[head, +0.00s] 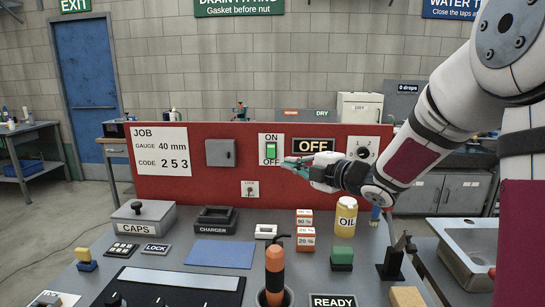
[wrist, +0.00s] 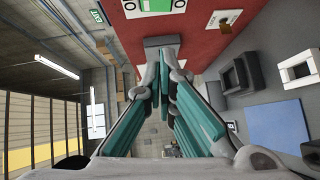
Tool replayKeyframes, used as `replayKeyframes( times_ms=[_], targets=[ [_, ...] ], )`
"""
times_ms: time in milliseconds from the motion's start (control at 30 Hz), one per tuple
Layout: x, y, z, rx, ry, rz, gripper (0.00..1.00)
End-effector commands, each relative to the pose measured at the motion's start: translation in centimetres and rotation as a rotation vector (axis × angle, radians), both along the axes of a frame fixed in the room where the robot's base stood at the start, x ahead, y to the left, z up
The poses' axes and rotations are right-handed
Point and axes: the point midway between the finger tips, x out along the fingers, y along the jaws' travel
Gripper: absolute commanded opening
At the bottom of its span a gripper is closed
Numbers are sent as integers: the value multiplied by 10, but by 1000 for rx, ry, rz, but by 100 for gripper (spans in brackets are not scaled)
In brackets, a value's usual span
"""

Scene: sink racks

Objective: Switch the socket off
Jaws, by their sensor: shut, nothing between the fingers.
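A white switch plate (head: 264,140) is on the red panel, marked ON above and OFF below. Its green rocker (head: 271,150) sits between the marks; I cannot tell which way it is tilted. In the wrist view the plate (wrist: 130,8) and its green part (wrist: 156,5) are cut off at the top edge. My gripper (head: 286,165) is shut and empty, its teal fingers pointing left just in front of the plate's lower right. Its fingertips also show in the wrist view (wrist: 166,55). I cannot tell whether they touch the plate. A black OFF sign (head: 313,146) is to the right.
The red panel (head: 200,190) also holds a grey box (head: 220,152), a LOCK key plate (head: 250,189) and a dial plate (head: 362,148). Below are a charger (head: 214,219), a yellow OIL bottle (head: 346,217), small boxes (head: 305,228) and an orange-handled tool (head: 274,270). A blue mat (head: 221,254) is bare.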

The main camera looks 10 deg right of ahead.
Motion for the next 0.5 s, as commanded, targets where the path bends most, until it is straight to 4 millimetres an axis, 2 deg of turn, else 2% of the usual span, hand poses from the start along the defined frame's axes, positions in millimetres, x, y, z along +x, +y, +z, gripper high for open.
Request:
replayKeyframes(
  times_ms=[400, 500],
  targets=[
    [71, 38, -9, 2, 2, 2, 0],
    [87, 35, -11, 2, 1, -2, 0]
  ],
)
